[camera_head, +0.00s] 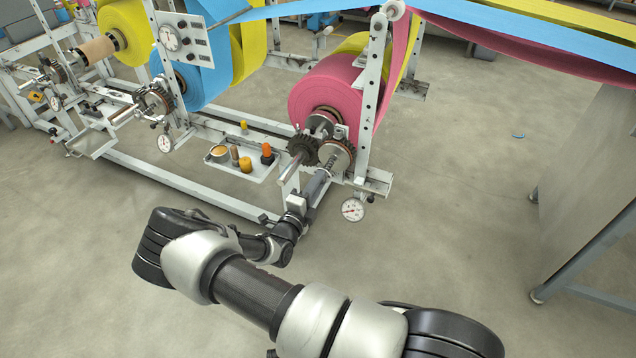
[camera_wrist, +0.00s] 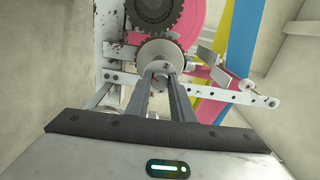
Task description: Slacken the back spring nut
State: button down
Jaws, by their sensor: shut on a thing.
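The pink roll (camera_head: 330,90) hangs on the frame, with a metal brake disc (camera_head: 336,155) and a toothed gear (camera_head: 302,150) at its near end. A spring (camera_head: 328,168) sits on the short shaft in front of the disc. My gripper (camera_head: 322,177) reaches the end of this shaft from the front. In the wrist view its two fingers (camera_wrist: 161,76) close around the shaft end, just in front of the disc (camera_wrist: 165,52). The spring nut is between the fingertips and mostly hidden by them. I cannot tell how far it is threaded on.
A round dial gauge (camera_head: 352,209) hangs just right of my gripper. A tray (camera_head: 262,176) with small orange and yellow items lies to the left. The blue roll (camera_head: 205,75) and yellow roll (camera_head: 122,30) stand farther left. The floor at right is mostly clear.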

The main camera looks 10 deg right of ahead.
jog(key=shift+n, duration=0.7)
jog(key=c, duration=1.5)
grip_release()
jog(key=shift+c, duration=0.2)
jog(key=shift+s+a, duration=0.1)
jog(key=p+v, duration=0.1)
jog(key=v, duration=1.6)
jog(key=shift+p, duration=0.35)
jog(key=shift+s, duration=0.1)
